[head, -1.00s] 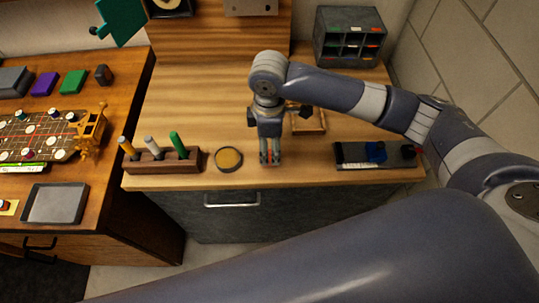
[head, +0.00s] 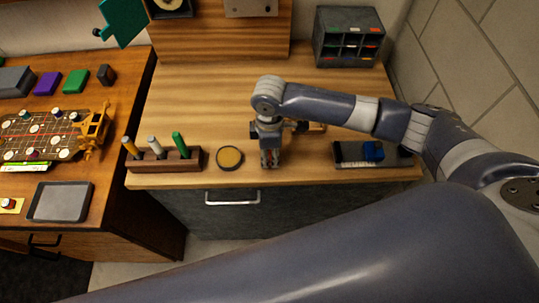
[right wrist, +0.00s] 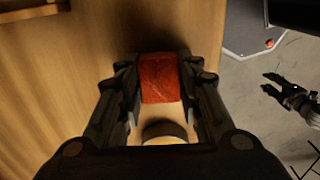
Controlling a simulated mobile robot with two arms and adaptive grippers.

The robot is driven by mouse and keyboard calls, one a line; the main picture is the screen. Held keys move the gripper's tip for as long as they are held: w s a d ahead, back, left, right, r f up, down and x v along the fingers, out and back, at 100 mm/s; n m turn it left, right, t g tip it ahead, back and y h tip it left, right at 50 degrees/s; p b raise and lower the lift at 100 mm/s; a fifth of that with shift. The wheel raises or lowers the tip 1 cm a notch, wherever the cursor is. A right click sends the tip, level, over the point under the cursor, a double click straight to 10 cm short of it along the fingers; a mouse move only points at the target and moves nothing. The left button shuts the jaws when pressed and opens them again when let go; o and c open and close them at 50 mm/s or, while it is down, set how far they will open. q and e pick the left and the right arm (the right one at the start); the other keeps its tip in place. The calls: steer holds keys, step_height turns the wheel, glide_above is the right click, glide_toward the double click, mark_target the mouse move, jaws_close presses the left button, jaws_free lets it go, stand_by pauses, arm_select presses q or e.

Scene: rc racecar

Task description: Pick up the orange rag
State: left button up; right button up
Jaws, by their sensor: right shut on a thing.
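The orange rag (right wrist: 160,78) is a small orange-red cloth piece between the two fingers of my right gripper in the right wrist view. My right gripper (head: 269,160) is shut on it, low over the front part of the wooden workbench (head: 215,95). In the head view the fingers hide most of the rag. I cannot tell whether the rag still touches the bench. My left gripper (right wrist: 276,86) is outside the head view. It shows small at the right of the right wrist view, beyond the bench edge, with its fingers apart.
A round tin (head: 230,158) and a wooden block holding several pens (head: 165,160) are left of my right gripper. A dark tray with a blue piece (head: 350,158) is to its right. A small wooden tray (head: 313,128) lies behind, partly hidden. The bench's back-left is clear.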

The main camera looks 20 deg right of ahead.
steer(key=shift+r+b, duration=0.3)
steer(key=shift+r, duration=0.1)
steer(key=shift+a+r+b, duration=0.3)
steer(key=shift+r+b, duration=0.1)
steer(key=shift+r, duration=0.25)
steer(key=shift+a+r+b, duration=0.25)
steer(key=shift+r+b, duration=0.1)
steer(key=shift+r, duration=0.25)
steer(key=a+b, duration=0.1)
steer(key=a, duration=0.4)
steer(key=s+a+r+b, duration=0.1)
steer(key=a+b, duration=0.1)
steer(key=a, duration=0.3)
steer(key=s+a+b, duration=0.1)
steer(key=a, duration=0.3)
steer(key=shift+s+a+r, duration=0.25)
steer(key=shift+a+r, duration=0.1)
steer(key=shift+a, duration=0.05)
